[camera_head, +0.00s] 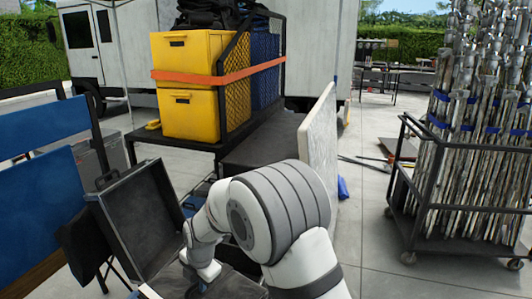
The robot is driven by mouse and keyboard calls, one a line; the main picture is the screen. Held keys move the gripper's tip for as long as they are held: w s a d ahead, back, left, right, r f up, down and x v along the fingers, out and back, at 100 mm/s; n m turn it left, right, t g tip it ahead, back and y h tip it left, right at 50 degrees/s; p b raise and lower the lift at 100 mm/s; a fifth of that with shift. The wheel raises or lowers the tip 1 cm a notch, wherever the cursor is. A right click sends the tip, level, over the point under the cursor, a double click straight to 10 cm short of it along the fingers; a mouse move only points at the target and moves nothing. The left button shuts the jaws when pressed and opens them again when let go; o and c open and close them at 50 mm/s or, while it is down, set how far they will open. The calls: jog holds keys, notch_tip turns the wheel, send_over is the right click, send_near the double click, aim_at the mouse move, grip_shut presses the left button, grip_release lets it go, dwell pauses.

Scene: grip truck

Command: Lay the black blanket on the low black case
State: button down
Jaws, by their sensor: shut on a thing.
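My gripper (203,283) points down at the bottom of the head view, partly hidden by my own white arm. It is shut on dark material that looks like the black blanket (232,289); the fingertips are small and the grip is hard to make out. An open black case (140,218) stands just left of it, its lid upright and tilted back. A low, flat-topped black case (262,142) lies beyond my arm, right of the yellow crates. Its top looks bare, and my arm hides its near lower part.
Yellow crates (187,85) with an orange strap stand on a dark platform behind. A pale upright panel (318,138) borders the low case on the right. Blue panels (40,135) stand at left. A cart of metal stands (465,170) is at right, with clear paving before it.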

jog(key=w+d+r+m+g+h, duration=0.1)
jog(key=d+m+h, duration=0.1)
jog(key=d+m, duration=1.4)
jog(key=w+d+r+m+h, duration=0.1)
jog(key=w+d+m+h, duration=0.1)
jog(key=d+m, duration=1.35)
notch_tip(320, 180, down, 21)
jog(key=d+n+b, duration=0.2)
jog(key=b, duration=1.6)
jog(key=shift+s+b, duration=0.3)
jog(key=shift+s, duration=0.1)
jog(key=shift+r+p, duration=0.2)
jog(key=shift+p, duration=0.4)
jog(key=s+p, duration=0.1)
jog(key=p, duration=0.3)
jog(key=s+p, duration=0.1)
jog(key=p, duration=0.3)
jog(key=shift+r, duration=0.3)
